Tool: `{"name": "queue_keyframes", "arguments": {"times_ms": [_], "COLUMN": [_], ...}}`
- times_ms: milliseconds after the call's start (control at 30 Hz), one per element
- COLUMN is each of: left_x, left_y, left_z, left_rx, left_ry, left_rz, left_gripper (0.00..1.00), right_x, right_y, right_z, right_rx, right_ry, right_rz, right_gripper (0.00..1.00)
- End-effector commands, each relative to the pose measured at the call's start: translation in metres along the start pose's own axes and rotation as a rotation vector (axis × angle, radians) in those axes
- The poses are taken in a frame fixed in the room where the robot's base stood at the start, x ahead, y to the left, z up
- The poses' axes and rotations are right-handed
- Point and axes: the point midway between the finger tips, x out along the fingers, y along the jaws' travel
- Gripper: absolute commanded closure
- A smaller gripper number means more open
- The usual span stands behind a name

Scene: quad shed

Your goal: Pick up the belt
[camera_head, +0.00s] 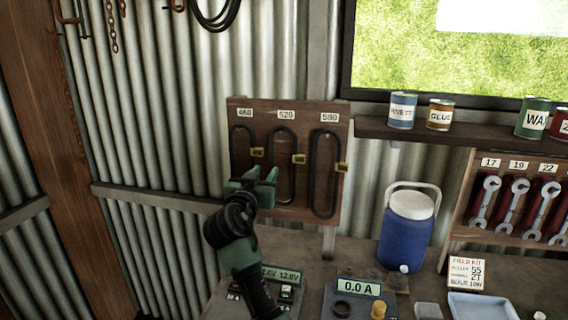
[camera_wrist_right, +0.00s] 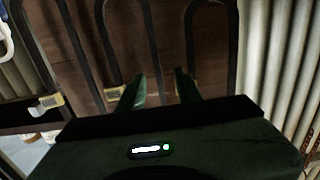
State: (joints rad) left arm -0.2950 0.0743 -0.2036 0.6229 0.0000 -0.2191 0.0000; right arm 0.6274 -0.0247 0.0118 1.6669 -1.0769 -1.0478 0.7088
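Three black belts hang as long loops on a wooden board (camera_head: 308,211). Its labels read 460 over the left belt (camera_head: 233,150), 520 over the middle belt (camera_head: 293,140) and what looks like 580 over the right belt (camera_head: 315,175). Each has a yellow tag at its right side. My right gripper (camera_head: 261,178) is in front of the board, over the lower part of the left belt. In the right wrist view the gripper (camera_wrist_right: 159,76) is open, its fingers apart before the board. One finger partly covers a yellow tag. I see no belt held. My left gripper is out of view.
A blue jug (camera_head: 408,232) stands right of the board on the bench. A shelf (camera_head: 430,132) with several cans is above it. Wrenches (camera_head: 518,200) hang further right. Meters (camera_head: 357,300) and a pale blue tray (camera_head: 482,306) lie in front.

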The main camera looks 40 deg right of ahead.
Motion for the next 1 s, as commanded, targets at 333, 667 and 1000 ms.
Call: {"name": "queue_keyframes", "arguments": {"times_ms": [333,667,1000], "left_x": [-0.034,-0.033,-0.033], "left_y": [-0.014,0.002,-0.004], "left_z": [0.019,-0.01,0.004], "left_rx": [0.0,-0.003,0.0], "left_ry": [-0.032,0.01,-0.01], "left_rz": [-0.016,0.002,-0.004], "left_gripper": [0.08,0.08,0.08], "right_x": [0.048,0.053,0.053], "right_y": [0.004,0.003,0.003], "right_z": [0.0,0.003,0.003], "right_rx": [-0.004,-0.001,-0.001], "right_ry": [-0.002,-0.003,-0.002], "right_rz": [0.002,0.0,0.0], "right_gripper": [0.65,0.71,1.0]}}
